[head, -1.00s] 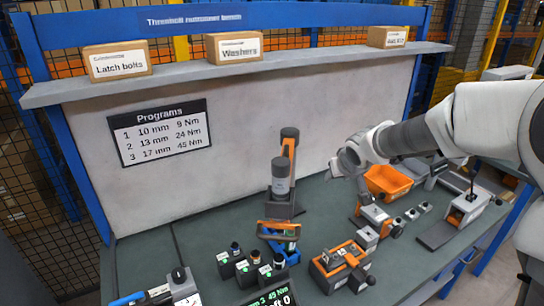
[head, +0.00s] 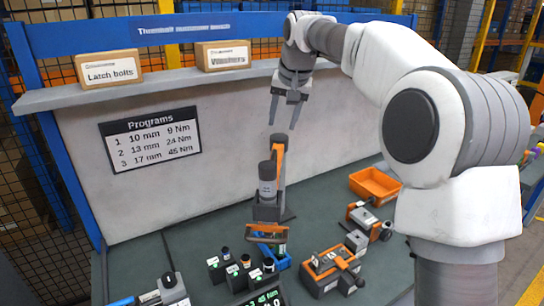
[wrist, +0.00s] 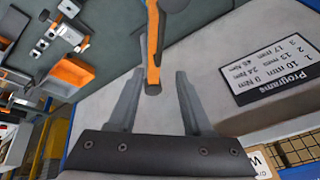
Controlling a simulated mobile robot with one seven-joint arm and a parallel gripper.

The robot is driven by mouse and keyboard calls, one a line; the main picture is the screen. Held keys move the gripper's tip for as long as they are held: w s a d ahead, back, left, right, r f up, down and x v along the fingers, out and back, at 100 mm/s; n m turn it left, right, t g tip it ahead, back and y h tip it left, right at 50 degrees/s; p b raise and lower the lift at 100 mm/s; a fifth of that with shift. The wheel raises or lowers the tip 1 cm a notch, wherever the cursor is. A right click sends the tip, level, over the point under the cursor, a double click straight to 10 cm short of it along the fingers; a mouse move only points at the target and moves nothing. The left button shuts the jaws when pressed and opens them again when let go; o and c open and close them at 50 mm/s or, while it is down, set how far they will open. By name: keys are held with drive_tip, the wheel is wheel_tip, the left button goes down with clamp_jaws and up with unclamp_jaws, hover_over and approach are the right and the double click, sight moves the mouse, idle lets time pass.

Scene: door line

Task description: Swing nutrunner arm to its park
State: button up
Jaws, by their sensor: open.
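The nutrunner arm (head: 279,158) stands near the bench's middle, with an orange link, a dark round cap on top and a grey cylinder beside it. An orange handle (head: 268,231) shows low at its front, by a blue part. My gripper (head: 284,124) is open and empty, fingers pointing down, just above the arm's top in the head view. In the wrist view the orange link (wrist: 153,45) shows beyond and between my two fingers (wrist: 153,82). I cannot tell whether they touch it. The park is not clearly identifiable.
The shelf with the Latch bolts box (head: 108,70) and Washers box (head: 222,56) runs behind my wrist. The Programs sign (head: 150,137) is on the back panel. An orange bin (head: 375,186), an orange-grey tool (head: 331,270) and several small dark blocks crowd the bench.

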sight(273, 159)
drive_tip(key=p+x, duration=0.1)
drive_tip(key=x, duration=1.4)
clamp_jaws()
idle(0.9)
